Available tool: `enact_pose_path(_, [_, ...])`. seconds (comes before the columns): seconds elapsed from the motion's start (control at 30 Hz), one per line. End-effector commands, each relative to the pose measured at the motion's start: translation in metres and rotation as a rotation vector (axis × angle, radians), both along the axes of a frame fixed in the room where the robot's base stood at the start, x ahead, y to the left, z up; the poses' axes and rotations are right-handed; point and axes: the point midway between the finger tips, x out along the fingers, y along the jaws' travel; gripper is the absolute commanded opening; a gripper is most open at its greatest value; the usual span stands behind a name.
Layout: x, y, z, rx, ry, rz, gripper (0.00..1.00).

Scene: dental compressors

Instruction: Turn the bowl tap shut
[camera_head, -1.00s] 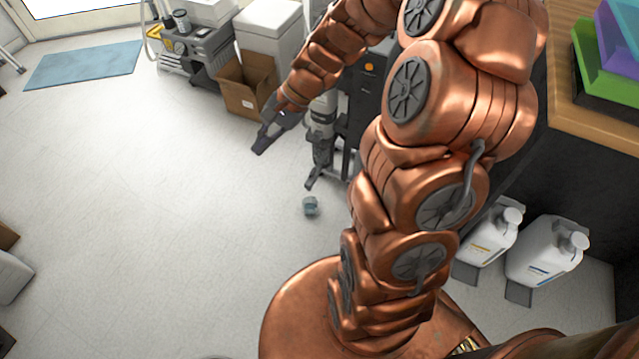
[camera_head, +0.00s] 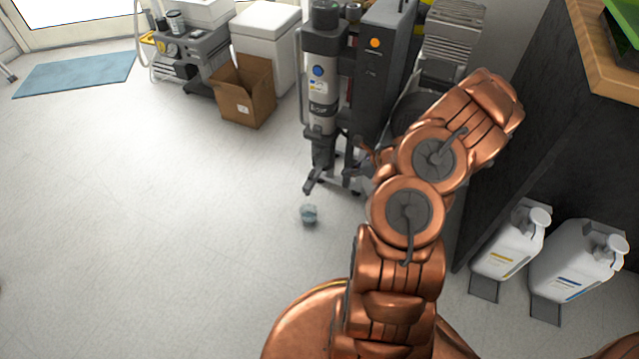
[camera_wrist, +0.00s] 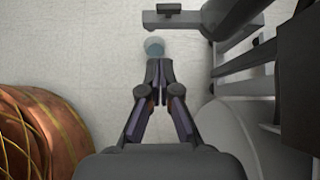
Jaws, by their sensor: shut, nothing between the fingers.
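My gripper (camera_wrist: 158,75) is shut and empty in the wrist view, pointing down over the pale floor. In the head view it is mostly hidden behind my copper arm, low beside the compressor stand. A tall grey cylinder unit (camera_head: 319,85) with a blue round mark stands upright at the centre of the head view. I cannot make out the bowl tap clearly in either view. A small bluish round cup (camera_head: 309,214) is on the floor in front of the stand. It also shows in the wrist view (camera_wrist: 154,46), just beyond my fingertips.
A dark cabinet unit (camera_head: 383,70) with an orange button adjoins the cylinder. In the wrist view, grey stand legs (camera_wrist: 172,20) lie close to the right. A cardboard box (camera_head: 244,92) stands left and white jugs (camera_head: 510,243) right.

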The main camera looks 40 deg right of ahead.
Motion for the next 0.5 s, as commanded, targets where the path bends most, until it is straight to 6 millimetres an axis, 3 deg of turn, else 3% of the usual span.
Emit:
enact_pose_path(0.17, [-0.001, -0.004, -0.016, 0.01, 0.012, -0.031, 0.0])
enact_pose_path(0.5, [0.03, 0.017, -0.055, 0.01, 0.013, -0.025, 0.0])
